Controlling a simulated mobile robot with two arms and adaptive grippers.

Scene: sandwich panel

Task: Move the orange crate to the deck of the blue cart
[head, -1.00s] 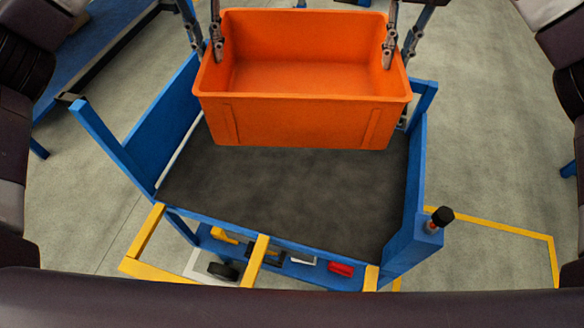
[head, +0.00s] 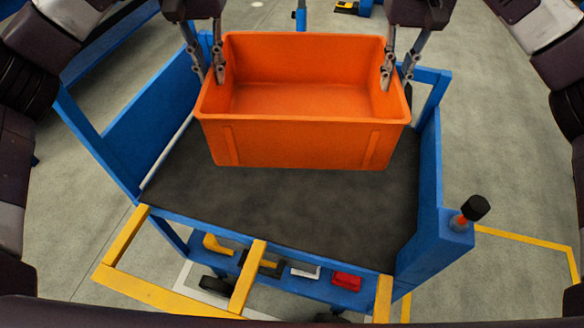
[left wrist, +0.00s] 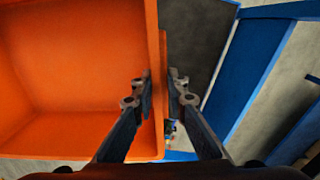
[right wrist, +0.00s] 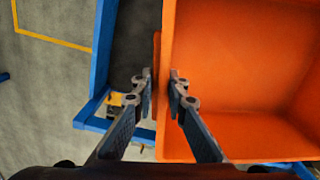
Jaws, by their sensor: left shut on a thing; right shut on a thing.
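An empty orange crate (head: 300,140) hangs level between my two grippers in the head view. It is over the far part of the dark deck (head: 300,215) of the blue cart (head: 432,190). My left gripper (head: 209,75) is shut on the crate's left wall, one finger inside and one outside; the grip also shows in the left wrist view (left wrist: 162,85). My right gripper (head: 397,78) is shut on the right wall the same way, as in the right wrist view (right wrist: 162,85). The crate hides the far deck, and I cannot tell the exact gap below it.
The cart has raised blue side panels, the left one (head: 155,105) close to the crate. A yellow frame (head: 245,280) is at the near side. A lower shelf holds small items, including a red one (head: 345,281). A black-capped post (head: 474,209) stands at the right corner.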

